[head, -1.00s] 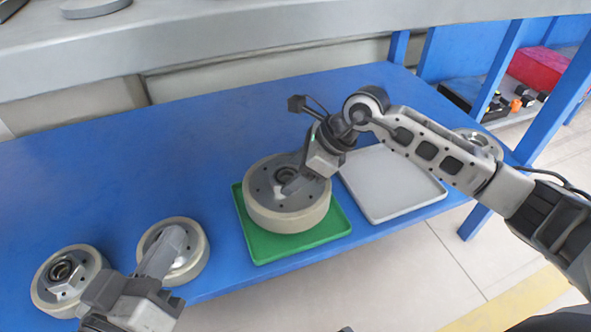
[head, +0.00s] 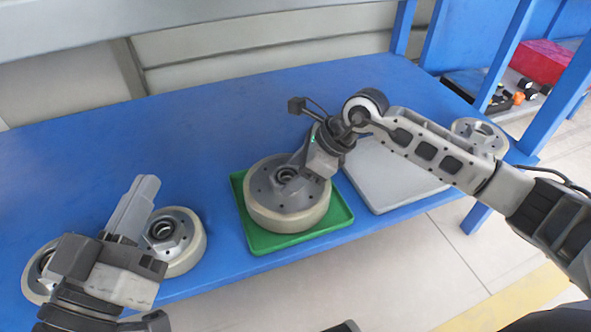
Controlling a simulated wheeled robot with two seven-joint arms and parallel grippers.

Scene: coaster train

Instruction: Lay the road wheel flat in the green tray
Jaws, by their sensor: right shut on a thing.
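The large road wheel (head: 268,196), grey with a pale tread, is in the green tray (head: 262,242) with its hub face up. It looks about level; I cannot tell whether its underside fully touches the tray floor. My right gripper (head: 303,165) comes in from the right and is shut on the wheel at its far right side, which the gripper partly hides. My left gripper (head: 138,203) is over the table's left part, in front of two smaller wheels. Its fingers point away from me and look close together, but any gap is unclear.
Two smaller wheels, one (head: 184,256) partly covered and one (head: 34,272) mostly covered by my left arm, lie on the blue table (head: 215,120). A grey tray (head: 385,190) lies right of the green one, and another wheel (head: 468,128) is at the far right. The table's back middle is clear.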

